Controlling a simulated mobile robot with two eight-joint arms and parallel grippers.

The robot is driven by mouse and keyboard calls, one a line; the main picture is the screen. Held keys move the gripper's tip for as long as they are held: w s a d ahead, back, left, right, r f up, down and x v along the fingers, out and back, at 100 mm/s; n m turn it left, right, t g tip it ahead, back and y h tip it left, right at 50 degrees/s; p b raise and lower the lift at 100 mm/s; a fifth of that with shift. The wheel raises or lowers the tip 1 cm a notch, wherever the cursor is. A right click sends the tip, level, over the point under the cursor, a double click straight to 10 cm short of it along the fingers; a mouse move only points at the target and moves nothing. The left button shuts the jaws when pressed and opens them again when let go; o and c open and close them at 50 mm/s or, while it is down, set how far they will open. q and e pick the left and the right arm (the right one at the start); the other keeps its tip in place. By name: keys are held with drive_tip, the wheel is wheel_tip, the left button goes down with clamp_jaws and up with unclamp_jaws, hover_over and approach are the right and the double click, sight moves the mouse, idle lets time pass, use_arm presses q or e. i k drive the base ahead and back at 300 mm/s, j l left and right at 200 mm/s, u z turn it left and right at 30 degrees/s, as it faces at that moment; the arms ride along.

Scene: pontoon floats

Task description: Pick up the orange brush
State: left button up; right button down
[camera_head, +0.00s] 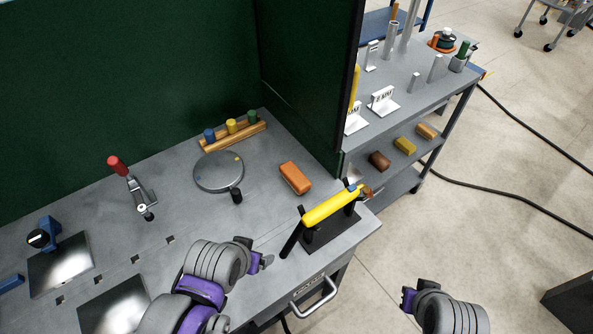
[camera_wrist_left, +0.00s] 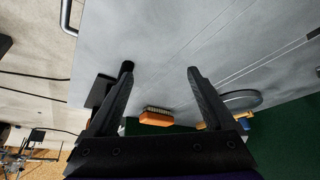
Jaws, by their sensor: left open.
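The orange brush (camera_head: 295,177) lies on the grey bench top, right of the round grey plate and behind the yellow-handled tool. In the left wrist view the brush (camera_wrist_left: 157,116) shows between my two fingers, farther off, with its dark bristles visible along one side. My left gripper (camera_head: 262,260) is over the front of the bench, in front and left of the brush and apart from it. In the left wrist view my left gripper (camera_wrist_left: 160,70) is open with nothing between its fingertips. My right gripper (camera_head: 407,298) is off the bench, over the floor at the lower right; its fingers are not clear.
A yellow-handled tool (camera_head: 332,206) rests on a black stand at the bench's right corner. A round grey plate (camera_head: 218,171) and a wooden rack (camera_head: 233,137) with coloured knobs stand behind. A red-handled clamp (camera_head: 132,185) is left. A dark green panel (camera_head: 130,80) closes the back.

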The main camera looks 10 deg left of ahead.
sight(292, 175)
drive_tip(key=k+j+u, duration=0.15)
drive_tip(key=k+u, duration=0.35)
drive_tip(key=k, duration=0.15)
drive_tip(key=l+u, duration=0.1)
drive_tip(key=u, duration=0.3)
drive_tip(key=l+u, duration=0.15)
drive_tip(key=u, duration=0.2)
drive_tip(key=l+u, duration=0.15)
drive_tip(key=u, duration=0.25)
drive_tip(key=l, duration=1.1)
drive_tip(key=i+l, duration=0.1)
drive_tip(key=l, duration=0.3)
drive_tip(key=i+l, duration=0.1)
drive_tip(key=l, duration=0.3)
drive_tip(key=i+l, duration=0.1)
drive_tip(key=l, duration=0.35)
